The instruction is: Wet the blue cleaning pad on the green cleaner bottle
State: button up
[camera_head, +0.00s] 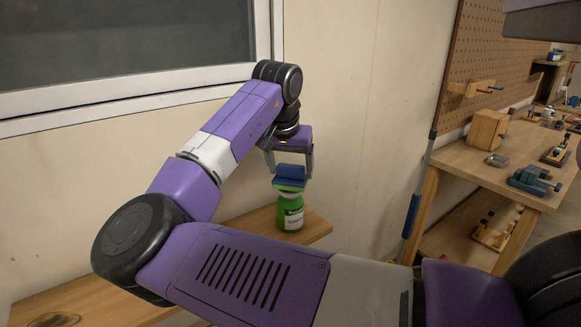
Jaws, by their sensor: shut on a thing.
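My gripper (291,170) points down and is shut on the blue cleaning pad (290,171). The pad has a rounded dark blue upper part between the fingers and a flatter blue and green layer below. The green cleaner bottle (290,215) stands upright on the wooden shelf, directly below the pad in this view. It has a green body with a pale label. The pad hides most of the bottle's top, and I cannot tell whether the pad touches it.
The wooden shelf (238,222) runs along the wall, with bare wood left of the bottle. A window (120,85) is above it. At the right, a workbench (460,160) holds a wooden block, a blue vise (533,181) and other tools. A blue-handled pole (411,215) leans between them.

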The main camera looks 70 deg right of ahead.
aim_at(291, 165)
jog(key=shift+r+p, duration=2.55)
jog(key=shift+r, duration=0.4)
jog(key=shift+s, duration=0.1)
